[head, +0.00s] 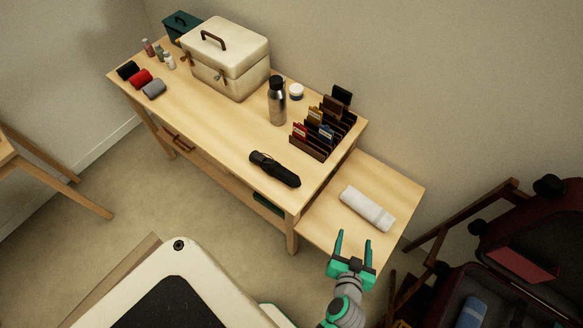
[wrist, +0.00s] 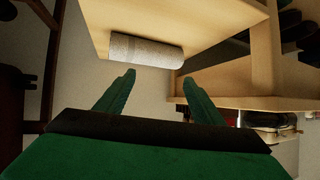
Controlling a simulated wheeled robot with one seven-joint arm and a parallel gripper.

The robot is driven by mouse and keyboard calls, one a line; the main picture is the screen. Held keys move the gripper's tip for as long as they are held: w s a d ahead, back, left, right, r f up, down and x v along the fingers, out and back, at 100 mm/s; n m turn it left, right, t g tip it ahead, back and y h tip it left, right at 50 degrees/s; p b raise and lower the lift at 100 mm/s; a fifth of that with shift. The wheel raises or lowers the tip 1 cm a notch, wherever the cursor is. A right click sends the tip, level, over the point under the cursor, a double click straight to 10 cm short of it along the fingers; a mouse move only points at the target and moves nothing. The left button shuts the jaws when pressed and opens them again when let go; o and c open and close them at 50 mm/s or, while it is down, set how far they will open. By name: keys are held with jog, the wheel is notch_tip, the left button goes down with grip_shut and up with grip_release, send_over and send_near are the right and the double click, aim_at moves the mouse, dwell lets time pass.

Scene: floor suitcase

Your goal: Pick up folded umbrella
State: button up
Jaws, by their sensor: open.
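The folded umbrella (head: 274,169) is black and lies on the wooden table near its front edge, right of the middle, in the head view. I cannot make it out in the wrist view. My gripper (head: 353,243) is open and empty, in front of the lower side shelf, to the right of and nearer than the umbrella, and apart from it. In the wrist view my gripper (wrist: 157,88) has its green fingers spread, with a rolled white towel (wrist: 146,50) beyond them.
The rolled towel (head: 367,209) lies on the side shelf (head: 325,213). Behind the umbrella stand a metal bottle (head: 277,101) and a card rack (head: 313,149). A cream case (head: 228,60) stands farther left. An open suitcase (head: 520,262) is at the right. The tabletop left of the umbrella is clear.

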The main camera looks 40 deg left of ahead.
aim_at(290, 178)
jog(key=w+a+r+n+g+y, duration=0.2)
jog(key=w+a+r+n+y, duration=0.25)
jog(key=a, duration=0.35)
jog(key=w+a+r+n+g+y, duration=0.2)
jog(key=w+a+r+n+y, duration=0.1)
jog(key=w+a+r, duration=0.3)
jog(key=s+a+n+g, duration=0.1)
jog(key=a, duration=0.1)
jog(key=s+a+n+g+y, duration=0.1)
jog(key=a, duration=0.1)
jog(key=s+a+n+g, duration=0.1)
jog(key=a+g, duration=0.1)
jog(key=shift+s+a+f+n, duration=0.15)
jog(key=shift+s+n, duration=0.1)
jog(key=s+a+n+g, duration=0.1)
jog(key=s, duration=0.1)
jog(key=s+a+n+g, duration=0.1)
jog(key=s+n, duration=0.1)
jog(key=s+a+n+g, duration=0.1)
jog(key=s+g, duration=0.1)
jog(key=shift+f, duration=0.3)
jog(key=shift+n, duration=0.3)
jog(key=x, duration=0.4)
jog(key=shift+s+a, duration=0.2)
jog(key=shift+s, duration=0.05)
jog(key=shift+w+x, duration=0.2)
jog(key=shift+x, duration=3.05)
jog(key=shift+r, duration=0.1)
jog(key=shift+c, duration=0.3)
